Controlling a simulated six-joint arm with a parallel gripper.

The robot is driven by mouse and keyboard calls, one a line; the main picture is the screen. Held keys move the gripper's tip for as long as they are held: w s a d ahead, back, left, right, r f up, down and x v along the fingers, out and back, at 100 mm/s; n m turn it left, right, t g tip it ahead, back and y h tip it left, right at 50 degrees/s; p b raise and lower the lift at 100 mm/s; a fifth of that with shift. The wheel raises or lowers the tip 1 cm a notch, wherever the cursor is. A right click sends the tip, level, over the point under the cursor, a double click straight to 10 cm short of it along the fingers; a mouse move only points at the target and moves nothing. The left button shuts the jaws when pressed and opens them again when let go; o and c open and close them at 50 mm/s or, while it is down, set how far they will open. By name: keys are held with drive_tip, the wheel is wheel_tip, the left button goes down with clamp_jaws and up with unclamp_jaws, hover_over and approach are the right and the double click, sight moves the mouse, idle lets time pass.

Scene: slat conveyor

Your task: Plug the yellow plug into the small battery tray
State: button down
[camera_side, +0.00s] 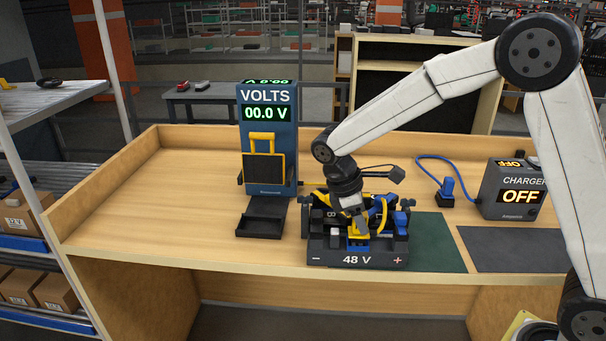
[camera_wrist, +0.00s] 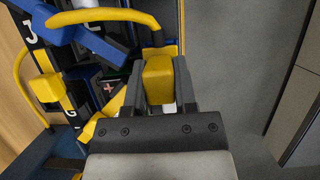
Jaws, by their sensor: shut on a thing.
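The small battery tray (camera_side: 322,259) is black, marked "48 V" with minus and plus signs, and sits on the bench at the front. Dark modules with yellow and blue parts fill it. My gripper (camera_side: 357,222) points down over the tray's front middle. In the wrist view, my gripper (camera_wrist: 160,85) is shut on the yellow plug (camera_wrist: 158,76), with a dark finger on each side. The yellow plug (camera_side: 358,235) is low at the tray's front, near a blue part. Its lower end is hidden, so I cannot tell whether it is seated. A yellow cable (camera_side: 383,212) arches just right of my gripper.
A blue volts meter (camera_side: 269,190) reads "00.0 V" left of the tray, with a black holder (camera_side: 262,222) before it. A charger (camera_side: 515,190) reads "OFF" at right, near a blue plug (camera_side: 447,189). A dark mat (camera_side: 515,249) is empty. The bench's left side is clear.

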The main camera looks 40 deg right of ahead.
drive_tip(key=shift+f, duration=0.7)
drive_tip(key=shift+c, duration=1.6)
unclamp_jaws()
drive_tip(key=shift+r, duration=0.1)
drive_tip(key=v, duration=0.7)
drive_tip(key=shift+r, duration=0.3)
drive_tip(key=shift+a, duration=0.15)
drive_tip(key=s+a+f+t+y, duration=0.2)
drive_tip(key=s+a+f+t, duration=0.2)
drive_tip(key=s+a+f, duration=0.1)
drive_tip(key=s+d+f+m+t+y, duration=0.1)
drive_tip(key=s+d+f+m, duration=0.3)
drive_tip(key=s+d+m, duration=0.3)
drive_tip(key=shift+s+f+m+t, duration=0.15)
drive_tip(key=shift+s+m+t, duration=0.35)
drive_tip(key=shift+m, duration=0.7)
